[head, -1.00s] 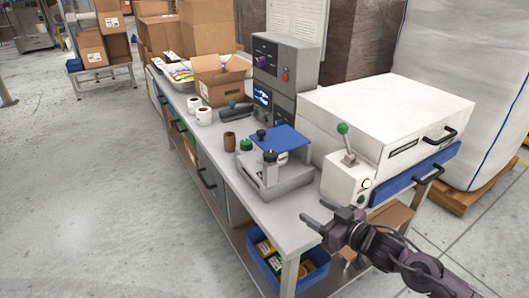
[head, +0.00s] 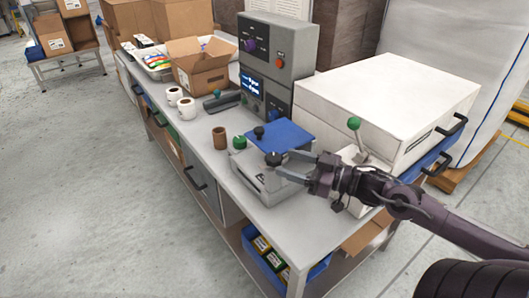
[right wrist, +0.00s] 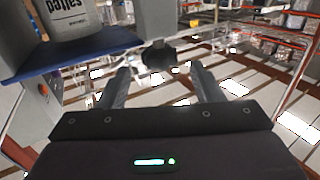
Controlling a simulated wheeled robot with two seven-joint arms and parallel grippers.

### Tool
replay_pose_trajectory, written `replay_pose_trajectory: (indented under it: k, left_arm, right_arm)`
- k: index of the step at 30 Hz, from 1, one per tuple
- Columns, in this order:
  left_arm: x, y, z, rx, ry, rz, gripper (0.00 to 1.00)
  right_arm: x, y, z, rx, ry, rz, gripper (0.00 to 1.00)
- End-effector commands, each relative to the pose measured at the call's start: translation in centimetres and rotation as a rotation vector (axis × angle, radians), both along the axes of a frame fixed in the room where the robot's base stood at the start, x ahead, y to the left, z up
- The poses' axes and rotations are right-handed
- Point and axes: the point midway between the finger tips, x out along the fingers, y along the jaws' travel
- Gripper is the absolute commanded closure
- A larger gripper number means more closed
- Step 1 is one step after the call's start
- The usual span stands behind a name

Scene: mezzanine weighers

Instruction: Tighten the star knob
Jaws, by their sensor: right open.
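The dark star knob (head: 273,159) is on the front of a grey bench device (head: 262,185) with a blue plate (head: 286,135). In the right wrist view the black lobed knob (right wrist: 158,55) is ahead, between the lines of the two fingers. My right gripper (head: 281,163) is open, its fingertips close to the knob from the right. I cannot tell whether they touch it; in the wrist view (right wrist: 158,84) the knob looks just beyond the tips. My left gripper is not in view.
A second dark knob (head: 259,132), a green knob (head: 239,142) and a brown cup (head: 219,138) are close by on the left. A control box (head: 277,55) stands behind. A white machine (head: 395,105) with a green-tipped lever (head: 354,124) is on the right, near my arm.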

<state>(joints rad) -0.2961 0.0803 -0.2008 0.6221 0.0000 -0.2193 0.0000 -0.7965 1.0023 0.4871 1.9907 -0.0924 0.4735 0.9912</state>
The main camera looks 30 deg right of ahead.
Motion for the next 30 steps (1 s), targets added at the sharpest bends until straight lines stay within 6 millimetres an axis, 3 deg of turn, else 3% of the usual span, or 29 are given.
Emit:
replay_pose_trajectory:
  k: [5,12,19,30]
  left_arm:
    - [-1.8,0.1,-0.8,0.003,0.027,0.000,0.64]
    - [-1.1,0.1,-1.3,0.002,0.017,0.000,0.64]
    - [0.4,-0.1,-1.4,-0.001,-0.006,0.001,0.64]
    - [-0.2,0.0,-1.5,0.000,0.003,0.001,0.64]
  right_arm:
    - [2.3,1.5,0.0,-0.003,-0.004,0.003,0.40]
    - [4.6,2.9,0.0,-0.001,-0.004,0.000,0.40]
    - [5.6,3.6,0.0,-0.001,-0.002,-0.001,0.40]
    - [5.8,3.7,0.0,-0.001,0.000,-0.002,0.43]
